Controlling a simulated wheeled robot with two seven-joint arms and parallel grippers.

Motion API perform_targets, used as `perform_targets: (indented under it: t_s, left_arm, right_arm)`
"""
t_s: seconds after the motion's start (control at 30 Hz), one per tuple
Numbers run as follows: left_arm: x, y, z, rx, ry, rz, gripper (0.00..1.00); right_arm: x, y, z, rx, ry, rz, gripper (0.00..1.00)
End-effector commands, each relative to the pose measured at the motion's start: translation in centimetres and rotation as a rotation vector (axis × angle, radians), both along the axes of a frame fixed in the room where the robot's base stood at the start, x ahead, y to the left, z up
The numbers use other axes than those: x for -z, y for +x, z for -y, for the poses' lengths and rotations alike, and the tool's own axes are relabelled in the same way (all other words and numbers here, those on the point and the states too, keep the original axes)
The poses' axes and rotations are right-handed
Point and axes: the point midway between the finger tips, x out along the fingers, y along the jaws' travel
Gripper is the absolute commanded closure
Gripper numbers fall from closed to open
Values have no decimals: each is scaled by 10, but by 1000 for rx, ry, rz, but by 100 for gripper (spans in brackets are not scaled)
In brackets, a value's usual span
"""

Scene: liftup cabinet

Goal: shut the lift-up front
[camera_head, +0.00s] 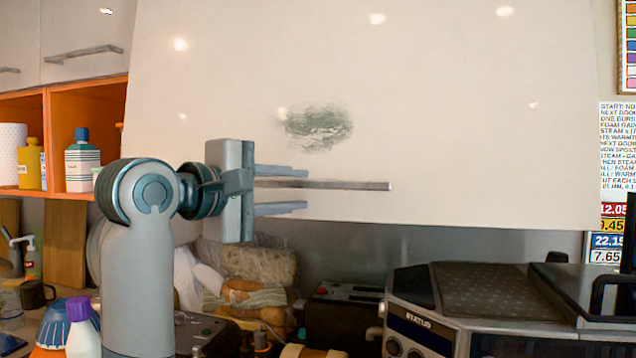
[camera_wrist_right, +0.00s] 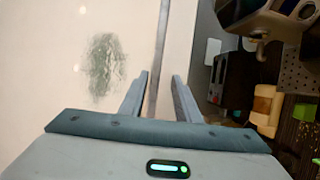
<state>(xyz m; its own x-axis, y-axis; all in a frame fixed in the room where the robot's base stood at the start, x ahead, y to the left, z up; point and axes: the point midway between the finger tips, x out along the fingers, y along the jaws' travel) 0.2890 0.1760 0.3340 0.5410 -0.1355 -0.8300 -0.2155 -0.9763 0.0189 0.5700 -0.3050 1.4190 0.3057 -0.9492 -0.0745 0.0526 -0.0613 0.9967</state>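The lift-up front (camera_head: 450,110) is a large cream panel with a grey-green smudge, filling the upper middle of the head view. It hangs in front of the cabinet; how far it stands open I cannot tell. A horizontal metal bar handle (camera_head: 345,185) runs near its lower edge. My right gripper (camera_head: 305,189) is open, with one finger above the handle and one below. In the right wrist view, the handle (camera_wrist_right: 161,45) passes between the two spread fingers (camera_wrist_right: 160,95), with gaps on both sides. My left gripper is out of view.
Orange shelves (camera_head: 90,97) with bottles are at the left, beside the panel. Below the panel are a bread bag (camera_head: 250,262), a dark grey machine (camera_head: 480,300) at the right, and a purple-capped bottle (camera_head: 82,330) near my arm. Price signs (camera_head: 612,210) hang far right.

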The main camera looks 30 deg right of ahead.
Motion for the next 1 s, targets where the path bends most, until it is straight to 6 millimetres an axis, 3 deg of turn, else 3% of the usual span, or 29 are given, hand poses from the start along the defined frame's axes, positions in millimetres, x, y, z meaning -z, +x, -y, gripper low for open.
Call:
perform_targets:
  t_s: [0.23, 0.4, 0.87, 1.0]
  left_arm:
    - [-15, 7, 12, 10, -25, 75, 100]
    - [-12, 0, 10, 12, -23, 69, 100]
    - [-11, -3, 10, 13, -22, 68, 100]
    - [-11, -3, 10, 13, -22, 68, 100]
  right_arm:
    - [2, 13, 40, 0, 3, -1, 70]
    - [3, 19, 58, 0, 0, 1, 70]
    - [5, 21, 66, -1, -1, 1, 70]
    - [5, 21, 66, -1, 0, 1, 100]
